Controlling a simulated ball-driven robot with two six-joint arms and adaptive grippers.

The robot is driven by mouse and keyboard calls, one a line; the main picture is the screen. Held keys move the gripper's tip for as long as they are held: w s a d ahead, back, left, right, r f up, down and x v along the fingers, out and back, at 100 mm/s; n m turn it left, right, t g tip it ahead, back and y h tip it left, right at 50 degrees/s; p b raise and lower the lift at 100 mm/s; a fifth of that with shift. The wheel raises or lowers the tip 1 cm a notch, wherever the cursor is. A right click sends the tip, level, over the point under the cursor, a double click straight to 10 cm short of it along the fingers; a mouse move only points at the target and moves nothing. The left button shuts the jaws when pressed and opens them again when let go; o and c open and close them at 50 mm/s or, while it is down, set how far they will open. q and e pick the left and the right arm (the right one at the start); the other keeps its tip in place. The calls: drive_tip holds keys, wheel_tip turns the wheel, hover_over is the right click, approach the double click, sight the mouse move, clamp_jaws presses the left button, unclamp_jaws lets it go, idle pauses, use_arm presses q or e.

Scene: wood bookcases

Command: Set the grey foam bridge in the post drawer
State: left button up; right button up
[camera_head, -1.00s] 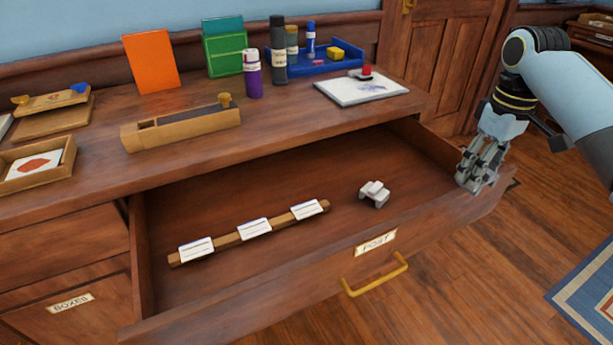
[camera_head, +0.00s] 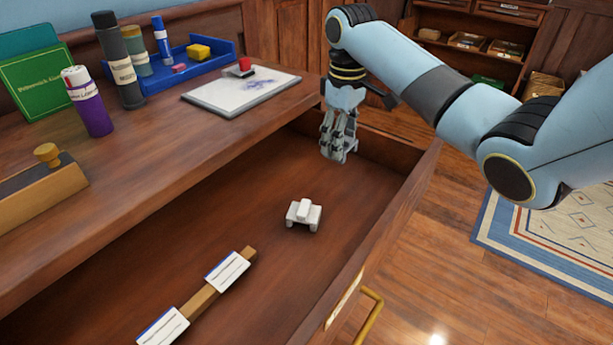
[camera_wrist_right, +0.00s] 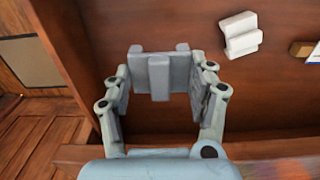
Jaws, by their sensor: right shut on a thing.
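The open post drawer (camera_head: 378,236) holds a small white bridge-shaped block (camera_head: 303,213) on its floor. My right gripper (camera_head: 339,146) points down at the drawer's far end. In the right wrist view my right gripper (camera_wrist_right: 160,78) is shut on the grey foam bridge (camera_wrist_right: 158,76), a grey block with raised ribs. The bridge can hardly be made out in the head view. The white block also shows in the right wrist view (camera_wrist_right: 240,36), apart from the held bridge. My left gripper is not in view.
A wooden strip with white cards (camera_head: 206,294) lies in the drawer. On the desk top stand a stamp pad board (camera_head: 240,91), a blue tray (camera_head: 185,75), a purple bottle (camera_head: 88,102) and a dark bottle (camera_head: 120,70). The drawer floor around the white block is clear.

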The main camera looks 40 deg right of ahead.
sight(337, 186)
wheel_tip(337, 186, down, 9)
drive_tip(key=b, duration=0.2)
drive_tip(key=shift+f+b, duration=0.15)
drive_tip(key=shift+b, duration=0.15)
drive_tip(key=o, duration=0.8)
drive_tip(key=shift+c, duration=0.2)
wheel_tip(337, 186, up, 12)
drive_tip(key=p, duration=0.3)
drive_tip(key=shift+r+p, duration=0.2)
drive_tip(key=shift+p, duration=0.2)
drive_tip(key=shift+s+f, duration=0.1)
